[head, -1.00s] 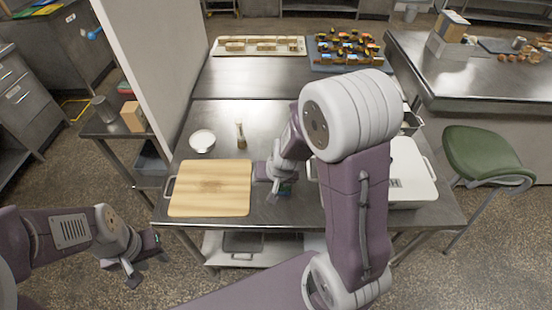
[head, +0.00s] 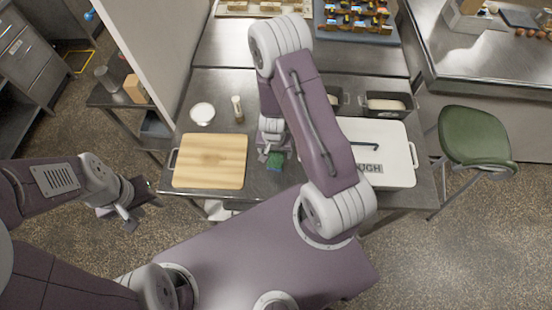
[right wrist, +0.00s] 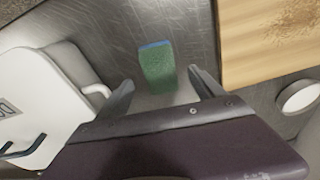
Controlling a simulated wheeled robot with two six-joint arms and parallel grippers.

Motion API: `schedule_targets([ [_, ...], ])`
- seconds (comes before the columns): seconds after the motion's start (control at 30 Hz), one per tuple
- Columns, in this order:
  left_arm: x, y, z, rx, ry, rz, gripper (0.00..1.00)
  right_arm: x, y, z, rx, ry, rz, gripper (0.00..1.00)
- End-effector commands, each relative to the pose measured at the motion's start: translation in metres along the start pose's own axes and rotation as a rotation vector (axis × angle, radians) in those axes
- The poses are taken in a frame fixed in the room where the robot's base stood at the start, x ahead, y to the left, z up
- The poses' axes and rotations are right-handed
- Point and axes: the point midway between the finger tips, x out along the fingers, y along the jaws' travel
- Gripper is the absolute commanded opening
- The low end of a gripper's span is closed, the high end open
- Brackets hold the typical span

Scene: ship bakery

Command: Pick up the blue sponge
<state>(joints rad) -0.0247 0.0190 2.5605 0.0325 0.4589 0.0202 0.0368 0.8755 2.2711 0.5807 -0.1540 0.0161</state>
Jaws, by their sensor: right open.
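The sponge (head: 275,161) lies on the steel table between the cutting board and the white dough box. In the right wrist view the sponge (right wrist: 157,66) shows a large green face and a thin blue edge at its far end. My right gripper (head: 272,152) is right at the sponge in the head view. In the right wrist view its two fingers (right wrist: 162,88) are apart, with the sponge ahead of and between their tips, not gripped. My left gripper (head: 128,212) hangs over the floor left of the table, away from the sponge; its jaw state is unclear.
The wooden cutting board (head: 211,161) lies left of the sponge. The white dough box (head: 385,152) stands to the right. A white bowl (head: 202,112) and a small shaker (head: 238,108) stand behind the board. Loaf tins (head: 387,104) stand at the back right.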

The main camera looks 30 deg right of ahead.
Motion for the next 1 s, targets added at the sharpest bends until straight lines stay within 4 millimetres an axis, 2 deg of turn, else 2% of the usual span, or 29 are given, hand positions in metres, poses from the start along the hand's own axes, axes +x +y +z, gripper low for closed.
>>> schedule_targets([
  [0.07,0.0,0.0,0.0,0.0,0.001,0.0,0.36,0.002,0.0,0.0,-0.001,0.0,0.0,0.78],
  [0.33,0.007,0.0,0.001,0.0,0.001,0.0,0.36,0.045,0.001,-0.003,-0.002,-0.001,0.001,0.78],
  [0.6,0.006,0.0,0.0,0.0,0.001,0.0,0.36,0.051,0.001,-0.004,-0.001,0.0,-0.001,0.78],
  [0.67,0.006,0.0,0.0,0.0,0.001,0.0,0.36,0.051,0.001,-0.004,-0.001,0.0,-0.001,0.64],
  [0.83,0.006,0.0,0.0,0.0,0.001,0.0,0.36,0.051,0.001,-0.004,-0.001,0.0,-0.001,0.17],
  [1.0,0.006,0.0,0.0,0.0,0.001,0.0,0.36,0.051,0.001,-0.004,-0.001,0.0,-0.001,0.14],
])
